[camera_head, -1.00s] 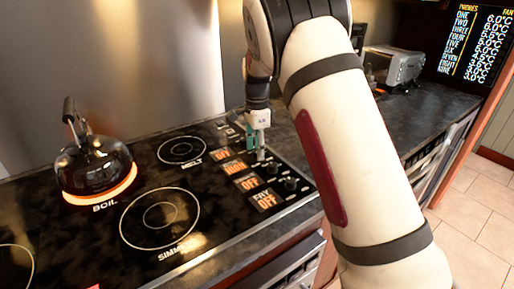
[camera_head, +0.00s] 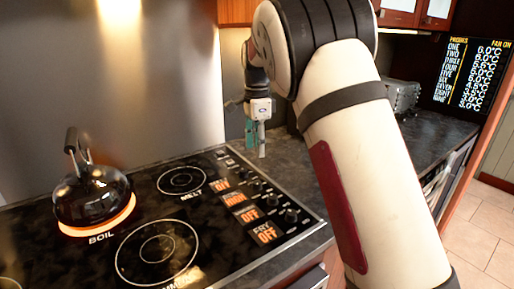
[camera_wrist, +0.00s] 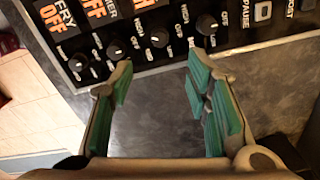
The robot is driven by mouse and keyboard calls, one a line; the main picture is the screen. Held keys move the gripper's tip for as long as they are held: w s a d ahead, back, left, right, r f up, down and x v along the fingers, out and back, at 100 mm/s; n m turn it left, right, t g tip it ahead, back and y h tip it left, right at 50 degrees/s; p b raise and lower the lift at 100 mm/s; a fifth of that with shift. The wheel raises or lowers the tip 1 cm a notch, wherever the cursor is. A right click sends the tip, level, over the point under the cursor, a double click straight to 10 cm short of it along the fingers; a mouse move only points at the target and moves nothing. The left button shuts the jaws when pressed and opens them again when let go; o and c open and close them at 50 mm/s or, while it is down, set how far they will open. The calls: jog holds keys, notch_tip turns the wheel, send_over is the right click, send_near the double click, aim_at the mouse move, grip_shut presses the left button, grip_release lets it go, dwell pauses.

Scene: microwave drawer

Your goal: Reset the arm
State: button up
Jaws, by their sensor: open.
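My gripper (camera_head: 256,143) hangs pointing down above the dark counter just behind the right side of the stove in the head view. In the wrist view my gripper (camera_wrist: 162,90) shows its two green-padded fingers spread apart with nothing between them. The stove's control knobs (camera_wrist: 159,37) lie beyond the fingertips in the wrist view, apart from them as far as I can tell. My upper arm covers much of the right half of the head view.
A black kettle (camera_head: 93,195) stands on the glowing burner marked BOIL. A toaster-like appliance (camera_head: 401,95) stands on the right counter. A temperature display (camera_head: 470,75) hangs at the far right.

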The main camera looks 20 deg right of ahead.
jog(key=s+d+r+n+t+y+p, duration=0.1)
jog(key=s+r+n, duration=0.4)
jog(key=s, duration=0.6)
jog(key=s+r+n+t+p, duration=0.1)
jog(key=s+r+n, duration=0.2)
jog(key=s+r, duration=0.5)
jog(key=s+f+n+t, duration=0.1)
jog(key=s+f+n, duration=0.2)
jog(key=s, duration=0.8)
jog(key=s+f+n+t+h+p, duration=0.1)
jog(key=s+f+n, duration=0.2)
jog(key=s+n, duration=0.3)
jog(key=s, duration=0.5)
jog(key=shift+s+a+f+n, duration=0.15)
jog(key=shift+a+f+n, duration=0.1)
jog(key=shift+a+n, duration=0.1)
